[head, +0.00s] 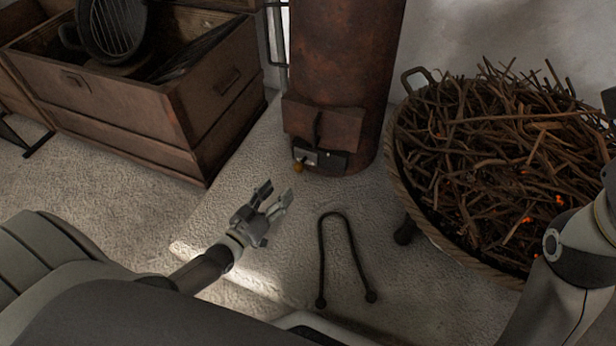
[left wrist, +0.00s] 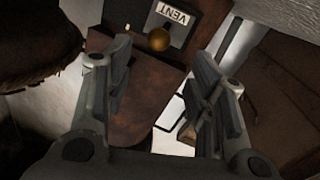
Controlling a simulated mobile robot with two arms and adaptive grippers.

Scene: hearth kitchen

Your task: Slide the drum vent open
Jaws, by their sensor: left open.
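The rusty drum (head: 340,75) stands upright at the top middle of the head view. Low on its front is the drum vent (head: 320,159), a dark and grey plate with a brass knob (head: 298,168) at its left. In the left wrist view the vent's label plate (left wrist: 173,20) reads VENT, and the brass knob (left wrist: 159,39) lies beyond and between my fingertips. My left gripper (head: 277,197) is open and empty, apart from the knob, below and left of it in the head view. My right gripper is outside the frames; only part of my right arm shows.
A wide basket (head: 398,165) of twigs with glowing embers stands right of the drum. Black tongs (head: 352,250) lie on the pale hearth in front. A wooden crate (head: 130,115) with a dark pan stands at left. The hearth between gripper and drum is clear.

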